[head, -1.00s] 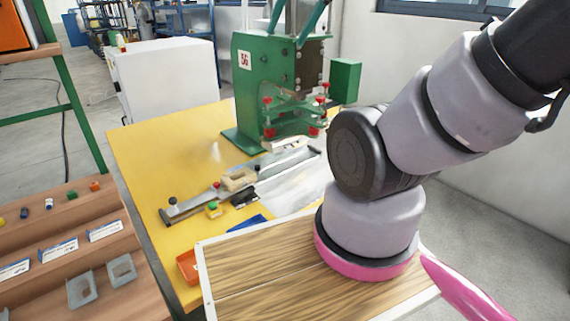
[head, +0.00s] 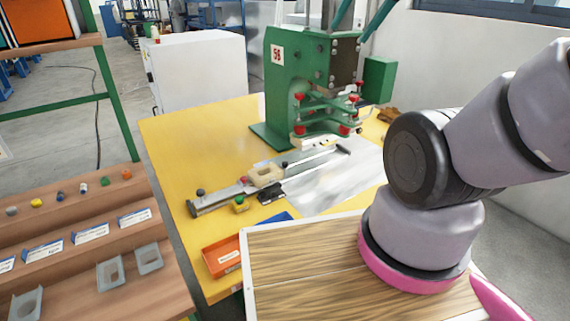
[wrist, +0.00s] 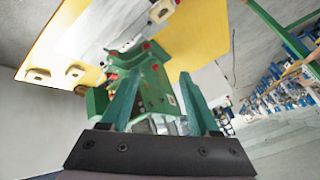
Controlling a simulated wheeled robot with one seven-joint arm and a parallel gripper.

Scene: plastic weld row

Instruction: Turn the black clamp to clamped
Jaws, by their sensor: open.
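A small black piece (head: 271,193), which may be the black clamp, lies beside the grey metal rail fixture (head: 220,195) on the yellow table. A black knob (head: 200,192) also stands at the rail's near left end, and I cannot tell which of the two is the clamp or how its lever is set. A cream block (head: 265,175) sits on the rail. My gripper (wrist: 160,95) is open and empty in the wrist view, with its two teal fingers apart. It is away from the rail; the green machine (wrist: 155,90) shows behind the fingers.
The green machine (head: 300,75) with red-tipped toggle clamps stands at the back of the yellow table (head: 190,140). An orange tray (head: 222,257) sits near the front. A wooden shelf rack (head: 90,225) is at left, and a white cabinet (head: 200,70) stands behind.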

